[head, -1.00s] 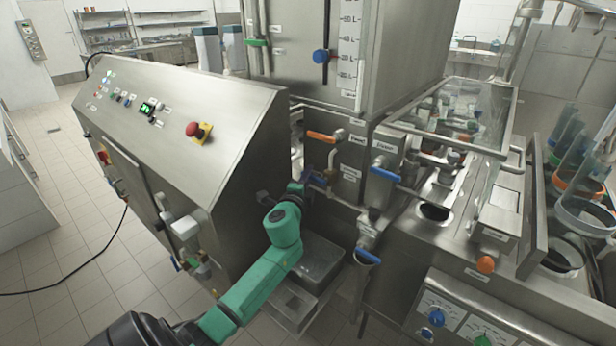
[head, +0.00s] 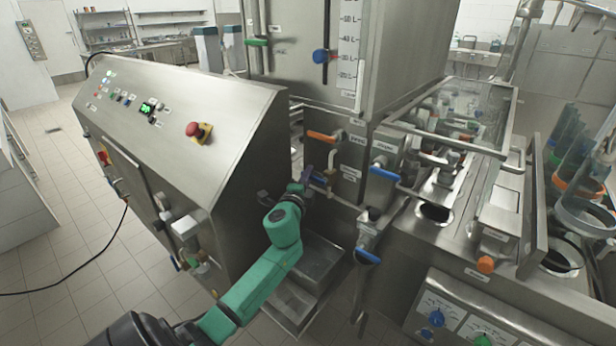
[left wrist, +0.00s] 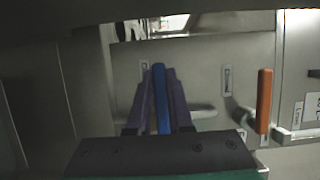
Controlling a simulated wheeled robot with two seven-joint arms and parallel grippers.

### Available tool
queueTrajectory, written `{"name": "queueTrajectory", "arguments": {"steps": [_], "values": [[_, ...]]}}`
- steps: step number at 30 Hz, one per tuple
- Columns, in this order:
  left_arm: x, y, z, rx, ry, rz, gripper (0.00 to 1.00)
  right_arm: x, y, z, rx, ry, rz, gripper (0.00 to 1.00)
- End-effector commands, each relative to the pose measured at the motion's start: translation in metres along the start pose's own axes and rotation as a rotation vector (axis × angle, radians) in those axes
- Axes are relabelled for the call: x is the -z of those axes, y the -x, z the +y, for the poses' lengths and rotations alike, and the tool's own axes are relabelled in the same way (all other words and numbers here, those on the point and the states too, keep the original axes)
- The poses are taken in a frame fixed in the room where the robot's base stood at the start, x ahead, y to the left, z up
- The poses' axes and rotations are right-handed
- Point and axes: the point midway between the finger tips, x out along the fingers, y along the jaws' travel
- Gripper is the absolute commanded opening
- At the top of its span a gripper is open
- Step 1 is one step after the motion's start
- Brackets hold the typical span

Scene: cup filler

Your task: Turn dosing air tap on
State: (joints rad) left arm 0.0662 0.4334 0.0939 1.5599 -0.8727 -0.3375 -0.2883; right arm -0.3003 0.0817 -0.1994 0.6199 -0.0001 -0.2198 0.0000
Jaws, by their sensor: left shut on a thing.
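A tap with a blue lever handle (left wrist: 161,95) shows in the left wrist view, the lever standing along the picture. My left gripper (left wrist: 160,112) is shut on this lever, with one purple finger on each side of it. In the head view my left gripper (head: 308,180) reaches in between the sloped control cabinet and the steel machine, by the pipework. The lever is too small and covered there to make out clearly. The tap's name label is not readable. My right gripper is not in view.
An orange lever (left wrist: 264,100) stands right of the held one; a similar orange lever (head: 321,136) shows in the head view. The control cabinet (head: 190,130) closes in the left side. Blue levers (head: 384,173) and a steel tray (head: 318,258) are close by.

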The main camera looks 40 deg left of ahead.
Motion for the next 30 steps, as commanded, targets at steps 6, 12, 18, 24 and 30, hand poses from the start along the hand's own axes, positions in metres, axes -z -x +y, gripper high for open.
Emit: {"name": "queueTrajectory", "arguments": {"steps": [6, 12, 18, 24, 30], "values": [[0.001, 0.001, 0.004, 0.005, -0.028, 0.002, 0.00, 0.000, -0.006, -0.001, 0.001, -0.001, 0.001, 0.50], [0.001, 0.001, 0.002, 0.039, -0.109, 0.002, 0.00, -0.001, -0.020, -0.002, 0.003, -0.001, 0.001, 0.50], [0.003, 0.001, -0.004, 0.098, -0.250, 0.003, 0.00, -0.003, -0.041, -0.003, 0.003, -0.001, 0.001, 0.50], [0.006, 0.002, -0.012, 0.170, -0.424, 0.003, 0.00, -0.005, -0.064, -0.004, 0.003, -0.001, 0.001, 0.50], [0.011, 0.004, -0.021, 0.243, -0.601, 0.004, 0.00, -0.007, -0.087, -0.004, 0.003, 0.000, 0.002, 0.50]]}}
